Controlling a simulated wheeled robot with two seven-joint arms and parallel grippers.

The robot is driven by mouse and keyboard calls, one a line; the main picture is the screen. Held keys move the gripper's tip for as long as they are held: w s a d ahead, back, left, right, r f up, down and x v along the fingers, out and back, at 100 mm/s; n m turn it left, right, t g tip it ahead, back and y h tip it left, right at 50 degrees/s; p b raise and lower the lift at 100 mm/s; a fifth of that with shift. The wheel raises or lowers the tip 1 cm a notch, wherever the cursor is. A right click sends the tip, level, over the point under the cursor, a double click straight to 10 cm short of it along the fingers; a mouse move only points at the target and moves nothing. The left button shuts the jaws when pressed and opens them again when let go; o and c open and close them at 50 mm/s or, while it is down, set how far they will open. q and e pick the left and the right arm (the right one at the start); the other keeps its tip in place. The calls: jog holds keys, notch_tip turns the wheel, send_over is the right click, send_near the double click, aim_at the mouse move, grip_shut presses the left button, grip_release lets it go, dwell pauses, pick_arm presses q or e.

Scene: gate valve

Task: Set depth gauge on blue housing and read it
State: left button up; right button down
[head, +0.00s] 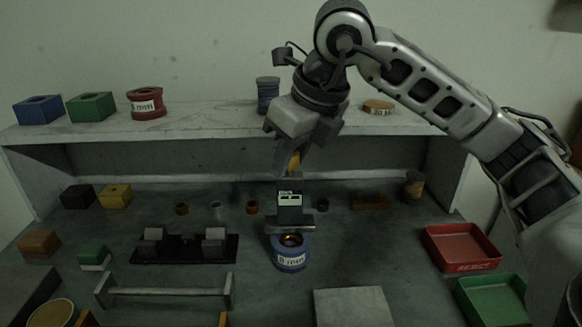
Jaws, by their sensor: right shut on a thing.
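The blue housing (291,259) stands upright on the bench near the middle. It is a round ring with a white label on its front and a brassy inside showing at the top. The depth gauge (291,212) is a dark upright body with a small pale display and a wide foot. It is upright just above and behind the housing's rim in the picture; I cannot tell if its foot touches the housing. The display's digits are too small to read. My right gripper (293,161) points down from above and is shut on the gauge's yellow top. My left gripper is not in view.
A red reject tray (463,263) and a green tray (491,301) stand at the right. A grey block (352,307) lies at the front. A black fixture (184,254) and a metal rail (165,292) are left. A shelf (215,125) with several parts runs behind.

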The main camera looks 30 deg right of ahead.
jog(key=shift+f, duration=1.05)
jog(key=shift+f, duration=0.3)
jog(key=c, duration=1.2)
grip_release()
jog(key=shift+o, duration=0.2)
jog(key=shift+r, duration=0.55)
jog(key=v, duration=1.1)
jog(key=shift+s+r, duration=0.25)
jog(key=shift+d, duration=0.1)
